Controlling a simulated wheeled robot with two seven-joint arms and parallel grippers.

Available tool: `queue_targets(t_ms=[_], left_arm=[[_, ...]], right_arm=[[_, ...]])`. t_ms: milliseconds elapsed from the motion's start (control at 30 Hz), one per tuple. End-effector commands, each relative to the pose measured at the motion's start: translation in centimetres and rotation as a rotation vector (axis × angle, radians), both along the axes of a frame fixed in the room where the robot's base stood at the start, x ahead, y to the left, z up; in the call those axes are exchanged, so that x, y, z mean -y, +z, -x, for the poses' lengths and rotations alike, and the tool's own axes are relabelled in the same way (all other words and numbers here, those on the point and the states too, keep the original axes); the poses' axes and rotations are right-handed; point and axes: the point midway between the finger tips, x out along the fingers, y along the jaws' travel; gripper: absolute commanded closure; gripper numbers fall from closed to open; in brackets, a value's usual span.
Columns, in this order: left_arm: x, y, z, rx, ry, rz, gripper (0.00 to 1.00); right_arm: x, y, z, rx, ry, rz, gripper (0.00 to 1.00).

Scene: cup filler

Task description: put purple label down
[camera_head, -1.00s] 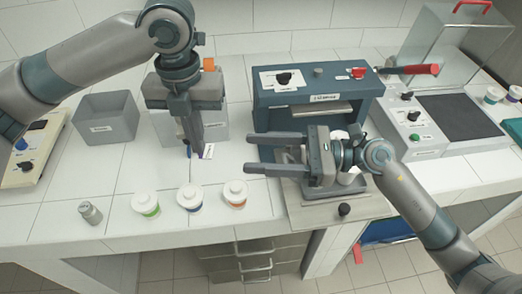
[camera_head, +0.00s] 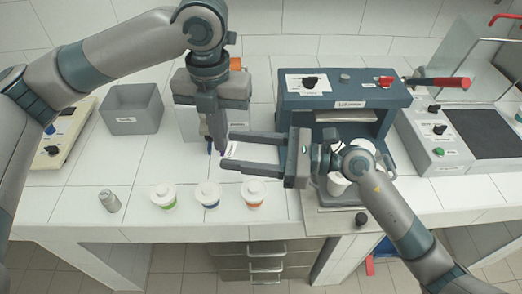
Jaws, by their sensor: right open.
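A small white label (camera_head: 232,150) shows right beside the tips of my left gripper (camera_head: 217,150). Its purple colour cannot be made out, and I cannot tell whether it is held or lies on the counter.
Three white lidded cups with green (camera_head: 164,197), blue (camera_head: 207,195) and orange (camera_head: 253,193) bands stand along the front. A metal canister (camera_head: 110,201) is left of them. A grey bin (camera_head: 134,110) stands at left; a blue press machine (camera_head: 341,92) stands behind my right gripper.

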Motion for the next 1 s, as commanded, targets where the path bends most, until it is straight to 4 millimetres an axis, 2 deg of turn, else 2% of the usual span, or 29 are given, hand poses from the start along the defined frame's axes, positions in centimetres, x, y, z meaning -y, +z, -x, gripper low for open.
queue_targets(t_ms=[100, 300, 667, 833, 967, 1000], left_arm=[[0.0, 0.0, 0.0, 0.0, 0.0, 0.0, 1.0], [0.0, 0.0, 0.0, 0.0, 0.0, 0.0, 1.0], [0.0, 0.0, 0.0, 0.0, 0.0, 0.0, 1.0], [0.0, 0.0, 0.0, 0.0, 0.0, 0.0, 1.0], [0.0, 0.0, 0.0, 0.0, 0.0, 0.0, 1.0], [0.0, 0.0, 0.0, 0.0, 0.0, 0.0, 0.94]], right_arm=[[-1.6, 0.0, -0.3, -0.002, 0.001, -0.002, 0.47], [-2.9, 0.0, -0.6, -0.001, 0.0, -0.001, 0.47], [-3.2, 0.0, -0.6, -0.001, 0.0, 0.0, 0.47], [-3.2, 0.0, -0.6, -0.001, 0.0, 0.0, 0.88], [-3.2, 0.0, -0.6, -0.001, 0.0, 0.0, 0.9], [-3.1, 0.0, -0.6, -0.001, 0.0, 0.0, 0.9]])
